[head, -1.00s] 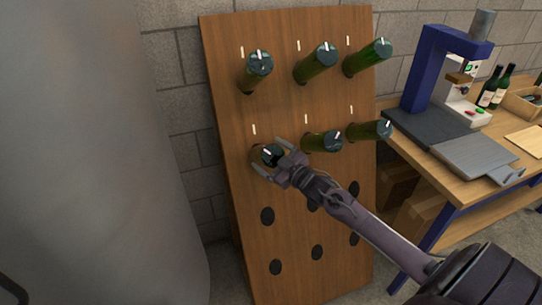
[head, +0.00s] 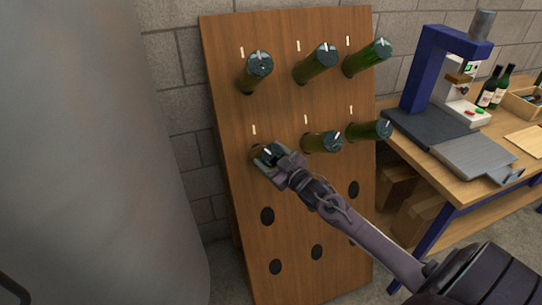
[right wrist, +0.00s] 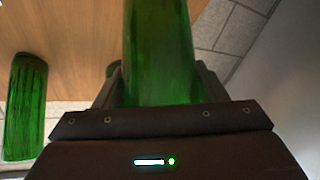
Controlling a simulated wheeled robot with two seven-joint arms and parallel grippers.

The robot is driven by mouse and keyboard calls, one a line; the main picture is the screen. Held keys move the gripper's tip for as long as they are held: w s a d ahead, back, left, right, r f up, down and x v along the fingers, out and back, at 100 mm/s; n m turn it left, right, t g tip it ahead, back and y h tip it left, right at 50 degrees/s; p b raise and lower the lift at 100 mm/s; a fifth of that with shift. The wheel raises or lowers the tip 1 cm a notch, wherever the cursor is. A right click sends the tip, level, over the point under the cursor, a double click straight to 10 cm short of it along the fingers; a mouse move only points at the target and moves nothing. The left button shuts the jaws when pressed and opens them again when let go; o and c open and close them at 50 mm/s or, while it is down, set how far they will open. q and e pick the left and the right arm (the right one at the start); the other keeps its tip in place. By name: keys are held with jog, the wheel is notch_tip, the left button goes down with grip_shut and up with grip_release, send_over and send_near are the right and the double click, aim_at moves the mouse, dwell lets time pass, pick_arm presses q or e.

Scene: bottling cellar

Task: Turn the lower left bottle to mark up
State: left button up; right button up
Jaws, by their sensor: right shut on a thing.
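The lower left bottle (head: 266,151) is dark green and sticks base-out from the wooden rack, in the second row at the left. A small white mark shows on its base, slanted; its exact angle is hard to tell at this size. My right gripper (head: 270,157) is shut on this bottle near its base and covers part of it. In the right wrist view the green bottle (right wrist: 160,50) runs between the two fingers. A pale tick (head: 254,130) is on the board above this bottle. My left gripper is not in view.
The rack board (head: 295,215) holds several other bottles, including a close neighbour (head: 322,142) to the right and one above (head: 257,72). Empty holes lie below. A workbench (head: 470,175) with a blue-framed machine stands at right, a grey tank (head: 90,150) at left.

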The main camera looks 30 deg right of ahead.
aim_at(274, 167)
jog(key=m+h, duration=0.2)
jog(key=m, duration=0.1)
jog(key=m+h, duration=0.3)
jog(key=m, duration=0.1)
jog(key=shift+a+p, duration=0.15)
jog(key=shift+p, duration=0.25)
jog(key=shift+m+g+h, duration=0.3)
jog(key=shift+m+h, duration=1.2)
jog(key=shift+m, duration=0.7)
jog(key=o, duration=1)
jog(key=shift+s+a+f, duration=0.1)
jog(key=shift+s+f, duration=0.05)
jog(key=shift+s, duration=0.2)
jog(key=b+v, duration=0.1)
jog(key=v, duration=0.6)
